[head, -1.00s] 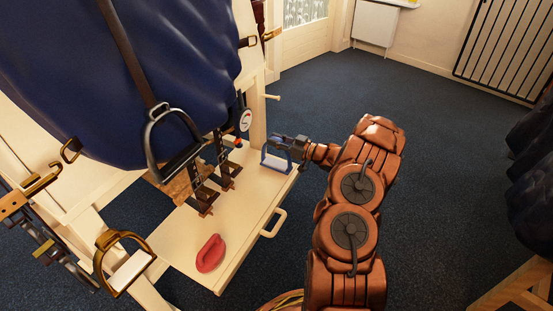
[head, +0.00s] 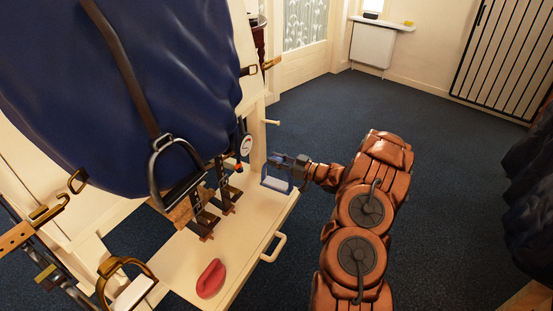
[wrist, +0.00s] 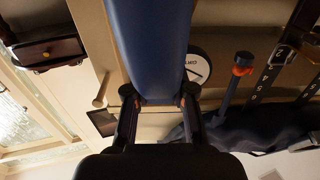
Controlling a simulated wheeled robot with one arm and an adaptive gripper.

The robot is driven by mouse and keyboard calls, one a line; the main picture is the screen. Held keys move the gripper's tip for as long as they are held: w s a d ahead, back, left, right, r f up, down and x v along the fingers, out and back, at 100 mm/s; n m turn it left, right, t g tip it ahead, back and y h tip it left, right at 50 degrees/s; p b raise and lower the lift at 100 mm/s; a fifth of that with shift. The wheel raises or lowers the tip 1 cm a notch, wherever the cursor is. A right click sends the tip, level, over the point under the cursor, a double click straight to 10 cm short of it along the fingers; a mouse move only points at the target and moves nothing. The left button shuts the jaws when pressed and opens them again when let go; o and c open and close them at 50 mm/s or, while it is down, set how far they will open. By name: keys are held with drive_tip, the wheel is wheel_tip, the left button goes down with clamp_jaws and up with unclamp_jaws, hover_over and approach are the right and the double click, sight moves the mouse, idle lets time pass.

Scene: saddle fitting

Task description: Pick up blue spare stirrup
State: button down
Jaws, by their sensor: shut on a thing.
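The blue stirrup (head: 277,184), with a pale tread, is at the far right corner of the cream drawer tray. My gripper (head: 287,161) is shut on its upper part, coming from the right. In the wrist view the blue stirrup (wrist: 150,45) fills the space between the two fingertips of my gripper (wrist: 160,98). Whether its bottom touches the tray or hangs just above it, I cannot tell.
The cream tray (head: 245,235) also bears a red pad (head: 211,279) and dark buckled straps (head: 203,222). A dark stirrup (head: 178,170) hangs from the blue-covered saddle stand (head: 120,100) to the left. Open carpet (head: 400,110) lies behind and right.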

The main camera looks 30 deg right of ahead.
drive_tip(key=s+a+p, duration=0.1)
drive_tip(key=s+a, duration=0.2)
drive_tip(key=s, duration=0.3)
drive_tip(key=s+a+r+p, duration=0.1)
drive_tip(key=s+a+p, duration=0.1)
drive_tip(key=s+a, duration=0.2)
drive_tip(key=shift+s+r, duration=0.2)
drive_tip(key=shift+s, duration=0.95)
drive_tip(key=shift+w+d, duration=0.1)
